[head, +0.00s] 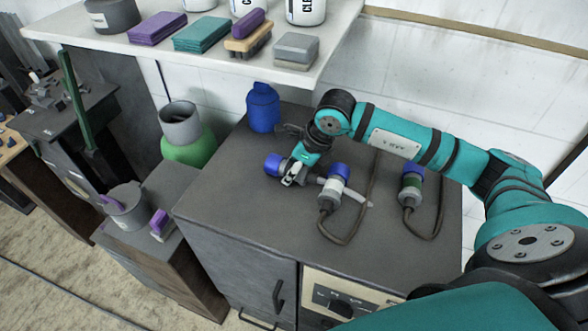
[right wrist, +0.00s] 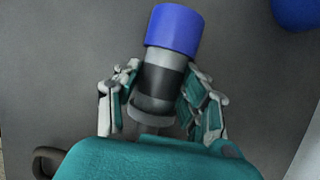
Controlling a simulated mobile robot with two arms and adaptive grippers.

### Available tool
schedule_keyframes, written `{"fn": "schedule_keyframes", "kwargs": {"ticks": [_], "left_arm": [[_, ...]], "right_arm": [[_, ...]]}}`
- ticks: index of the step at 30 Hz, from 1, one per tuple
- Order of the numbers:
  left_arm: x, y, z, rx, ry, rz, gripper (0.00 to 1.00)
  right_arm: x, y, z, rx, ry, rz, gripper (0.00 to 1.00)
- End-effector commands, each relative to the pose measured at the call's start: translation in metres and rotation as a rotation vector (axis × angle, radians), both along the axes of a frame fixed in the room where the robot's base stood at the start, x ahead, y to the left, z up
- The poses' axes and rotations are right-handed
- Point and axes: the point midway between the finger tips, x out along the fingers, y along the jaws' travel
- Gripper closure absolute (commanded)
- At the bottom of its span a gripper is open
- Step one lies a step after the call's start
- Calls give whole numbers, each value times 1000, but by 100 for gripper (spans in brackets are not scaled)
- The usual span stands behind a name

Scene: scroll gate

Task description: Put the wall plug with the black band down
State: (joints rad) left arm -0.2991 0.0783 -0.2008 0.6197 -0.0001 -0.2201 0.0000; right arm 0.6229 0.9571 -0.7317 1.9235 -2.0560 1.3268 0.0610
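The wall plug with the black band, a grey body with a blue end (right wrist: 174,30), is between the fingers of my right gripper (right wrist: 158,98). The fingers touch its sides, and the black band (right wrist: 163,77) shows between them. In the head view my right gripper (head: 292,174) is low over the dark cabinet top (head: 240,205), with the plug's blue end (head: 272,164) at its left. I cannot tell whether the plug touches the top. Its lower end is hidden by the gripper. My left gripper is not in view.
Two other blue-ended plugs with cables, one near (head: 338,171) and one farther right (head: 412,178), are on the cabinet. A blue bottle (head: 263,108) stands at the back. A white shelf (head: 150,50) overhangs behind. The cabinet's front left is clear.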

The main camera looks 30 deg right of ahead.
Motion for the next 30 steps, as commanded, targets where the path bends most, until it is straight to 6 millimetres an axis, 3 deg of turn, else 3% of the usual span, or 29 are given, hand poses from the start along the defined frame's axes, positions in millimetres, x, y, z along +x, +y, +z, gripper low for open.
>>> {"fn": "schedule_keyframes", "kwargs": {"ticks": [4, 14, 18, 21, 30], "left_arm": [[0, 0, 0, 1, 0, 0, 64], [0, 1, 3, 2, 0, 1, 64], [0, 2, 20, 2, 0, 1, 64], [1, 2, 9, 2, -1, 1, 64], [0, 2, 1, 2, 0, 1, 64]], "right_arm": [[-3, 0, -5, -3, 14, 0, 40], [-3, -1, -1, -4, 13, 0, 40], [-2, -1, 14, -4, 11, -1, 40], [-6, -6, 25, -5, 4, -1, 40], [-21, -16, 70, -3, 5, -1, 40]]}}
